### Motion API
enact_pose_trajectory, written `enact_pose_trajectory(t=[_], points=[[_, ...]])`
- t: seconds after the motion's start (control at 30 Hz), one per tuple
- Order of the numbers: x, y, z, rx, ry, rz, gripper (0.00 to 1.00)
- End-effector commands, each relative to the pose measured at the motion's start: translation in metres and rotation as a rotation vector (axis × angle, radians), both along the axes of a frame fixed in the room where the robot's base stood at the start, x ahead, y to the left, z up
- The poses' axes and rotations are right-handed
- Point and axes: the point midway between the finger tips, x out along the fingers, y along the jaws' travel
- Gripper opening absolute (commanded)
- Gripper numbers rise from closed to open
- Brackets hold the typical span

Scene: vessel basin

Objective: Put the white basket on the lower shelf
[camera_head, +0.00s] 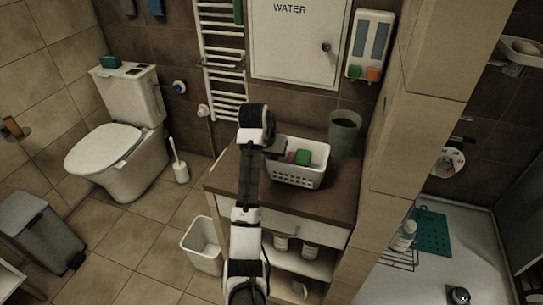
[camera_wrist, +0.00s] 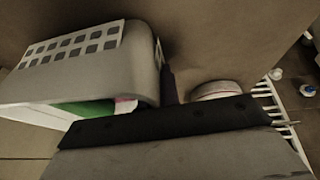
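The white basket (camera_head: 297,178) stands on the brown top of a cabinet, with a green item (camera_head: 302,157) and a reddish item inside. The wrist view shows its slotted wall (camera_wrist: 75,47) close up at left. My gripper (camera_head: 281,146) is at the basket's left, back end, very close to its rim. In the wrist view a dark finger is beside the basket's end; whether it touches is unclear, and the finger gap is hidden. Below the cabinet's drawer is an open shelf (camera_head: 322,264) holding jars (camera_head: 281,243); my arm hides its left part.
A grey-green bin (camera_head: 344,132) stands behind the basket on the right. A tiled wall (camera_head: 392,150) borders the cabinet's right side. A white wastebasket (camera_head: 203,246) is on the floor at left. A roll (camera_head: 299,288) lies lower in the cabinet.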

Motion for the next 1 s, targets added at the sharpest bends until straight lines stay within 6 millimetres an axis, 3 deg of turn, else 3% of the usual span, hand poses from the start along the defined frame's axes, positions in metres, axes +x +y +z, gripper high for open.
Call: enact_pose_trajectory(t=[0.1, 0.3, 0.63, 0.77, 1.0], points=[[0.0, 0.0, -0.003, -0.001, 0.0, 0.001, 0.0], [0.0, 0.0, -0.003, 0.0, 0.0, 0.0, 0.26], [0.0, 0.0, 0.002, 0.001, -0.001, 0.0, 0.26], [-0.005, 0.004, 0.017, 0.001, -0.005, 0.002, 0.26], [-0.021, 0.015, 0.066, 0.004, -0.001, 0.004, 0.26]])
